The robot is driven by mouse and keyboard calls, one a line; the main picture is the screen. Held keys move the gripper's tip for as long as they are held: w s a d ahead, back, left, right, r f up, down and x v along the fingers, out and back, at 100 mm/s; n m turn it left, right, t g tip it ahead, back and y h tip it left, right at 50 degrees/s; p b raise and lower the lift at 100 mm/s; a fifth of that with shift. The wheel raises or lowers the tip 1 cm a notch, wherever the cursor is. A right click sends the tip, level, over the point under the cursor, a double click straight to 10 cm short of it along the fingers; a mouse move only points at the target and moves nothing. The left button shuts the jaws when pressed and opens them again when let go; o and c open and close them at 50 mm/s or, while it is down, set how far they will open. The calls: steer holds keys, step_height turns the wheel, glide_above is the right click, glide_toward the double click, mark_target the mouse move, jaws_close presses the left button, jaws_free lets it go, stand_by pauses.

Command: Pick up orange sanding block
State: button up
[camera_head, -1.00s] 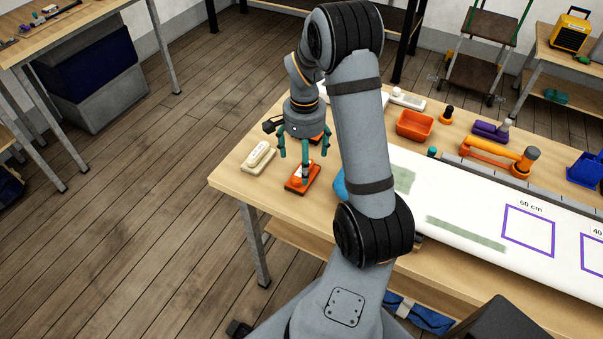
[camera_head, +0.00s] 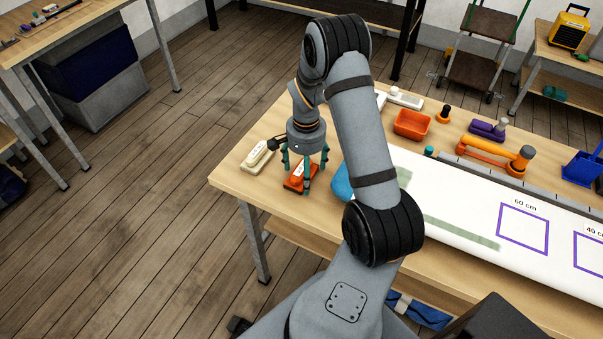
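The orange sanding block (camera_head: 293,184), with a pale patch on top, lies flat near the left end of the workbench. My gripper (camera_head: 304,176) points down right over it, with teal fingers spread apart on different sides of the block. The fingertips are low, near the bench top. The gripper body and fingers hide part of the block, and I cannot tell whether any finger touches it.
A cream block (camera_head: 256,158) lies close on the left. A blue object (camera_head: 341,184) is close on the right, partly behind my arm. An orange bin (camera_head: 412,124), a purple block (camera_head: 487,130) and a long white panel (camera_head: 460,205) lie farther right.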

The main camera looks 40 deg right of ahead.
steer(key=c, duration=1)
steer(key=shift+c, duration=0.6)
steer(key=shift+r, duration=0.15)
steer(key=shift+w+r, duration=0.1)
steer(key=shift+r, duration=0.15)
steer(key=r, duration=0.1)
steer(key=r+b, duration=0.1)
steer(key=r, duration=0.1)
steer(key=shift+d+r+b, duration=0.25)
steer(key=shift+d+b, duration=0.05)
steer(key=shift+b, duration=0.05)
steer(key=s+d+r, duration=0.2)
steer(key=d, duration=0.1)
steer(key=s+d+r+b, duration=0.1)
steer(key=s+d+r, duration=0.1)
steer(key=d, duration=0.1)
steer(key=s+d+r, duration=0.2)
steer(key=d, duration=0.1)
steer(key=shift+d+r, duration=0.35)
steer(key=shift+r, duration=0.05)
steer(key=shift+w, duration=0.1)
steer(key=o, duration=0.8)
steer(key=shift+c, duration=0.2)
steer(key=c, duration=0.4)
